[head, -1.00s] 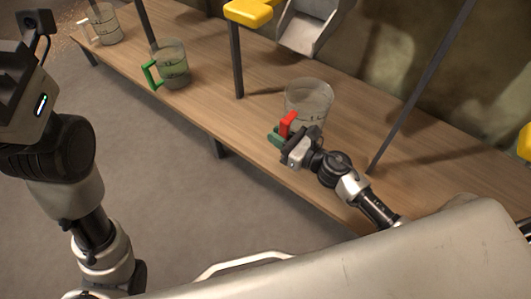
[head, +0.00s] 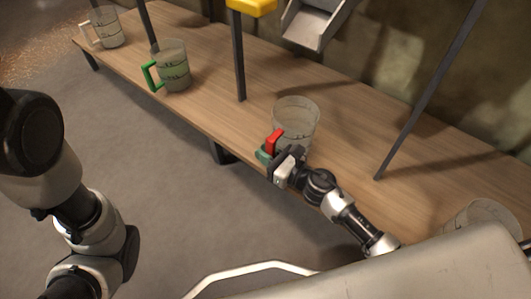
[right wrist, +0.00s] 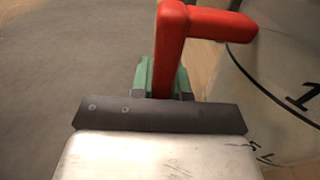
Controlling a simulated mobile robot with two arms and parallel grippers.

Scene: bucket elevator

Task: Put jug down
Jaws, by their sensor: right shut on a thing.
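The clear jug with a red handle (head: 298,122) is upright at the wooden bench's front part in the head view. My right gripper (head: 270,152) is shut on its red handle, on the jug's left side. In the right wrist view the red handle (right wrist: 172,45) stands between the greenish finger pads (right wrist: 160,75), and part of the jug's curved wall with black marks (right wrist: 285,75) shows at right. Whether the jug's base touches the bench cannot be told. Of my left arm only links show at left; its gripper is out of view.
On the bench (head: 225,95) stand a green-handled jug (head: 175,68) and a pale-handled jug (head: 108,28). Another clear jug (head: 482,218) shows at lower right. A metal chute (head: 318,22) hangs behind. Dark posts (head: 238,60) rise from the bench.

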